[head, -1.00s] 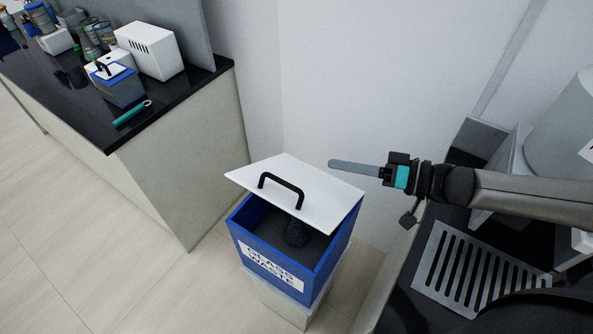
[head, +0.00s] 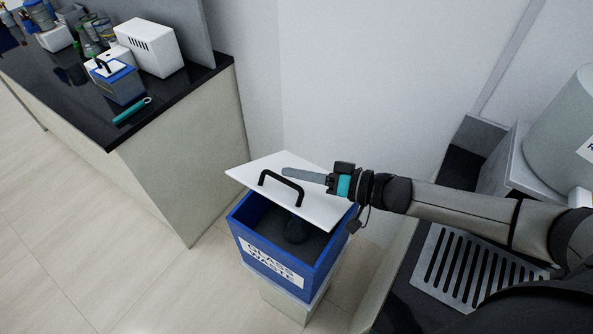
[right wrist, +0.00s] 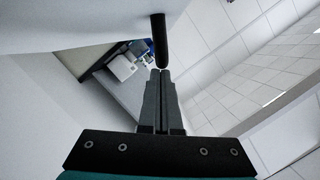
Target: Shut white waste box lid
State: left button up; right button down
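The waste box (head: 275,248) is a blue box labelled glass waste. Its white lid (head: 245,172) with a black handle (head: 281,186) stands open, tilted above the box, with the dark inside and a dark round thing showing at the front. My right gripper (head: 290,170) is over the lid, pointing left, its fingertips just behind the handle in the head view. In the right wrist view its fingers (right wrist: 161,80) are together with nothing between them, and the black handle (right wrist: 159,40) is just beyond the tips. Whether they touch the lid is unclear. My left gripper is out of view.
A dark-topped bench at left bears a small blue box with a white lid (head: 118,83), a white box (head: 150,47) and a teal tool (head: 131,111). A slotted grey plate (head: 468,268) lies on a dark surface at right. The wall is behind the waste box.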

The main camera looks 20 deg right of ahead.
aim_at(291, 204)
jog(key=shift+s+f, duration=0.1)
jog(key=shift+s+a+f, duration=0.1)
jog(key=shift+a+f, duration=0.1)
jog(key=shift+a, duration=0.05)
jog(key=s+a+f, duration=0.1)
jog(key=f, duration=0.1)
jog(key=a+f+n, duration=0.1)
jog(key=s+a+f+n, duration=0.1)
jog(key=f, duration=0.1)
jog(key=shift+s+a+f+h+b, duration=0.2)
jog(key=shift+s+f+h+b, duration=0.15)
jog(key=shift+h, duration=0.05)
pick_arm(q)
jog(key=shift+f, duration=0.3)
pick_arm(e)
jog(key=shift+r, duration=0.1)
